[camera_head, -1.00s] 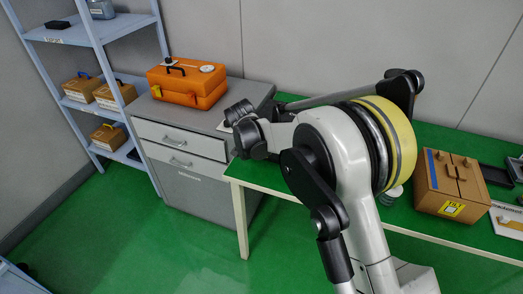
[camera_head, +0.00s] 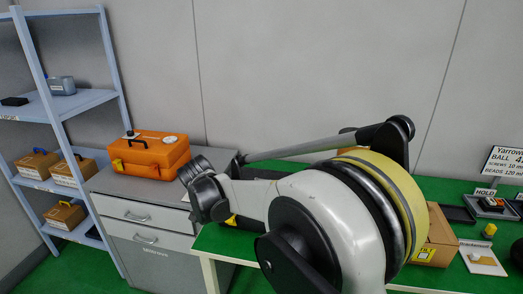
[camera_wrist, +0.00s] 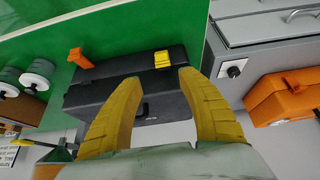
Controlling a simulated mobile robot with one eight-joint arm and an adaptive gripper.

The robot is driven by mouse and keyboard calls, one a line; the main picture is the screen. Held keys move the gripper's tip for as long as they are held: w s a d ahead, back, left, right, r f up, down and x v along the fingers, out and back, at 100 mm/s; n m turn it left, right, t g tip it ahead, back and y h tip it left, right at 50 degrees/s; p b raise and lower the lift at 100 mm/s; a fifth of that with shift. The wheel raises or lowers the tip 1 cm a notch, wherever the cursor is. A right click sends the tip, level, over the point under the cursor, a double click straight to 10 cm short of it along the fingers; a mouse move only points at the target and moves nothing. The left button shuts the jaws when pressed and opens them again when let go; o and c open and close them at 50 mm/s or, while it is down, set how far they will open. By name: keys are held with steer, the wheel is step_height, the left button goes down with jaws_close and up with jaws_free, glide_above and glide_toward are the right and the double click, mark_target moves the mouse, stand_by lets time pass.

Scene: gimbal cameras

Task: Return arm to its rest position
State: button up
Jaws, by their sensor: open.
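My arm fills the lower middle of the head view, bent, with a white shell and a yellow ring around one joint. In the wrist view my gripper (camera_wrist: 160,77) shows two curved yellow fingers spread apart, with nothing held between them. A black case (camera_wrist: 130,92) with a yellow latch and an orange latch lies beyond the fingertips on the green surface. I cannot tell how far the fingers are from it. In the head view my gripper is mostly hidden behind the arm.
An orange case (camera_head: 150,158) stands on a grey drawer cabinet (camera_head: 130,186) left of my arm. A blue-grey shelf (camera_head: 62,107) with boxes is farther left. On the green table (camera_head: 462,188), right of the arm, are a brown box (camera_head: 440,235), a sign and small items.

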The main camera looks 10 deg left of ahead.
steer(key=s+d+r, duration=0.3)
steer(key=d+r, duration=0.1)
steer(key=d, duration=0.4)
steer(key=s+d+r, duration=0.3)
steer(key=d+r, duration=0.2)
steer(key=d, duration=0.4)
steer(key=s+d+r, duration=0.2)
steer(key=d+r, duration=0.2)
steer(key=d, duration=0.4)
steer(key=s+d+f, duration=0.1)
steer(key=s+d, duration=0.6)
steer(key=s, duration=0.3)
steer(key=s+d+f+t, duration=0.1)
steer(key=s+d+f, duration=0.1)
steer(key=s+d, duration=0.6)
steer(key=shift+s+d+n, duration=0.25)
steer(key=shift+s+n, duration=0.15)
steer(key=shift+s, duration=0.6)
